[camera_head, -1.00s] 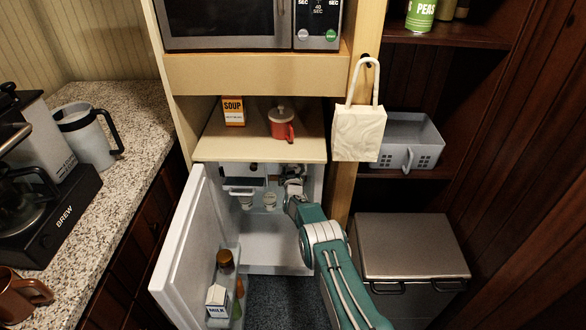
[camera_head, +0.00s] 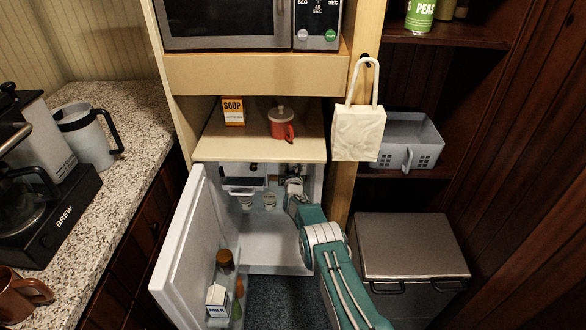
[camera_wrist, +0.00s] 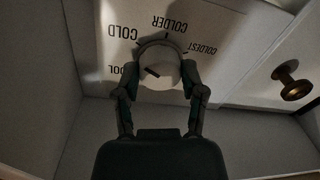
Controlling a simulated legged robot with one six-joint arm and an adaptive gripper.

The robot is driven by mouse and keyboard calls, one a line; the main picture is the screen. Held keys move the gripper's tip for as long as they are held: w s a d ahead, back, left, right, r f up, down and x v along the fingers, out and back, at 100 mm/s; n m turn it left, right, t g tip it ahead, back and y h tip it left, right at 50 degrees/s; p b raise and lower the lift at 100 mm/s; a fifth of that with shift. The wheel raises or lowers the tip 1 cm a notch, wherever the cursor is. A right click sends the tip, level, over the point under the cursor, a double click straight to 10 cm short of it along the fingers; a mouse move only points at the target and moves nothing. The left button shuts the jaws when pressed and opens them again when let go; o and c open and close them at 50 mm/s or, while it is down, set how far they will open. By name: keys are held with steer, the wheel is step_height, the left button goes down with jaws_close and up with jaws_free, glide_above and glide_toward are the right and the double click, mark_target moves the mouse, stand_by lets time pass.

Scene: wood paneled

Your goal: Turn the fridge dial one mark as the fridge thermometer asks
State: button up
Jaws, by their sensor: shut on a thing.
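The fridge dial (camera_wrist: 160,72) is a pale round knob with a dark slanted mark on its face. COLD, COLDER and COLDEST are printed around it, along with a partly hidden label ending in "OOL". The mark's outer end seems to point left, between that label and COLD; I cannot tell exactly. My gripper (camera_wrist: 161,80) is shut on the dial, one finger on each side. In the head view my gripper (camera_head: 294,178) is inside the open fridge at the upper right, its fingers hard to make out. I cannot make out a thermometer reading.
The fridge door (camera_head: 187,245) stands open to the left, with a milk carton (camera_head: 217,298) and bottles in its rack. A brass knob (camera_wrist: 290,82) is right of the dial. A wooden post (camera_head: 340,205) borders the right.

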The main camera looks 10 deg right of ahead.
steer(key=shift+a, duration=0.1)
steer(key=n, duration=0.6)
steer(key=shift+r, duration=0.15)
steer(key=n, duration=0.5)
steer(key=shift+a+g, duration=0.15)
steer(key=shift+g, duration=0.15)
steer(key=shift+f, duration=0.2)
steer(key=o, duration=1.2)
steer(key=shift+a, duration=0.1)
steer(key=shift+c, duration=0.2)
steer(key=shift+r, duration=0.1)
steer(key=shift+s+d, duration=0.1)
steer(key=shift+d, duration=0.1)
